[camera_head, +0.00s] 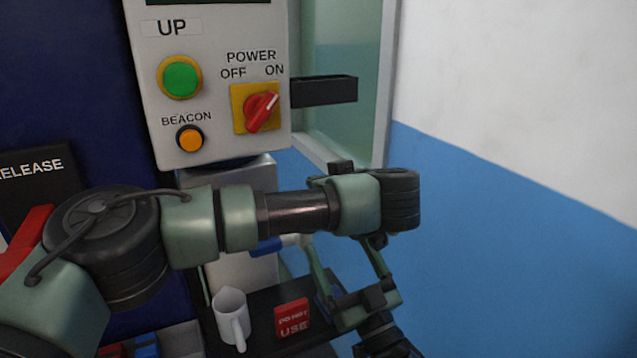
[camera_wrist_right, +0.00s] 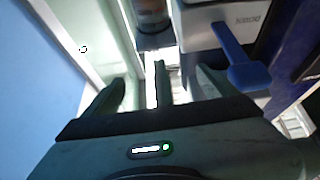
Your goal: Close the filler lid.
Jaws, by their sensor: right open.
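A blue part (camera_head: 268,245), possibly the filler lid, shows below my arm in the head view, beside the grey-white housing (camera_head: 245,268). In the right wrist view the blue part (camera_wrist_right: 238,62) has a narrow stem and a broad end, and juts out from a white box (camera_wrist_right: 207,22). I cannot tell how far open it is. My right gripper (camera_head: 343,248) is open and empty, right of the blue part. In the right wrist view its fingers (camera_wrist_right: 160,80) are spread, with the blue part to their right, apparently untouched. My left gripper is not in view.
A control box (camera_head: 218,45) with a green button, orange button and red switch hangs above my arm. A white jug (camera_head: 229,308) and a red DO NOT USE sign (camera_head: 292,318) sit on a dark shelf (camera_head: 262,310). A blue-white wall (camera_head: 510,215) bounds the right.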

